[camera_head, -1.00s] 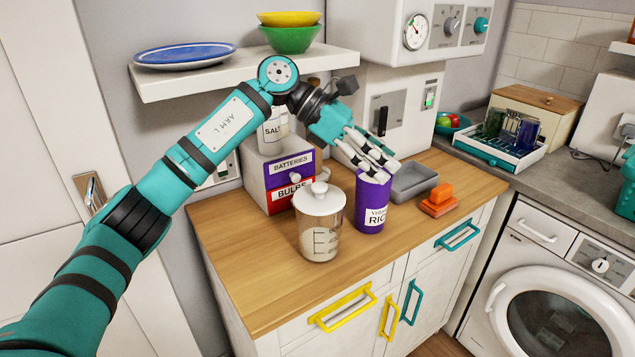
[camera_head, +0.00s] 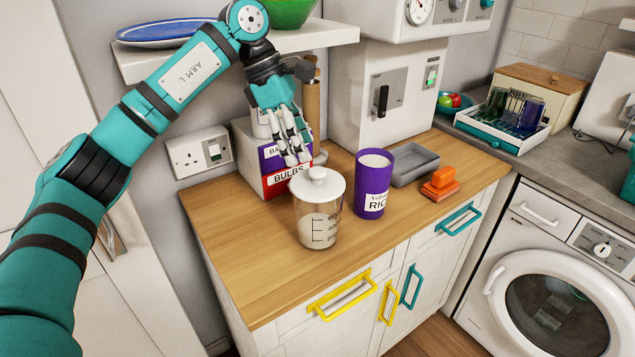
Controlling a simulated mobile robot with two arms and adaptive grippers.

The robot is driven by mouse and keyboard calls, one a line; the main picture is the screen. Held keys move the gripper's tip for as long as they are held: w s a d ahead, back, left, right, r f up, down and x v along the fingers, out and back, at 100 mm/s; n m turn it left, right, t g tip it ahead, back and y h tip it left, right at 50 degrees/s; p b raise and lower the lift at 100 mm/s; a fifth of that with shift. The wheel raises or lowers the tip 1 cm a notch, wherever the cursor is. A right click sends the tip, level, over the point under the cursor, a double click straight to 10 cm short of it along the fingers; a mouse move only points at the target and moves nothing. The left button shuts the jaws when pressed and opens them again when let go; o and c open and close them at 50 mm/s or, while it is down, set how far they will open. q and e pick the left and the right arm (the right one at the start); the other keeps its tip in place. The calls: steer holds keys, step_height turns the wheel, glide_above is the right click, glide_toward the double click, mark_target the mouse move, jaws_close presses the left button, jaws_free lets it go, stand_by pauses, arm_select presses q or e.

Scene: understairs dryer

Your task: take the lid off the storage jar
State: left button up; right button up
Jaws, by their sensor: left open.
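The storage jar (camera_head: 318,228) stands upright on the wooden counter. It is clear, with measuring marks and pale contents low inside. Its white round lid (camera_head: 318,190) with a knob (camera_head: 318,174) sits on top. My left gripper (camera_head: 297,160) is open, with fingers pointing down, above and slightly left of the knob in the picture. It shows in front of the drawer box and seems apart from the lid. My right gripper is not in view.
A purple rice canister (camera_head: 371,190) stands close to the jar's right. A shelf (camera_head: 330,37) hangs above. The front left counter is clear.

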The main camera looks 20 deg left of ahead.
mark_target(317, 170)
arm_select(q)
steer(key=shift+d+p+x, duration=0.15)
steer(key=shift+p+x, duration=0.1)
steer(key=shift+x, duration=1.25)
steer(key=shift+d+p+x, duration=0.15)
steer(key=shift+p+x, duration=0.1)
steer(key=shift+x, duration=1.3)
steer(key=shift+s+r, duration=0.1)
steer(key=shift+c, duration=0.4)
steer(key=c, duration=1)
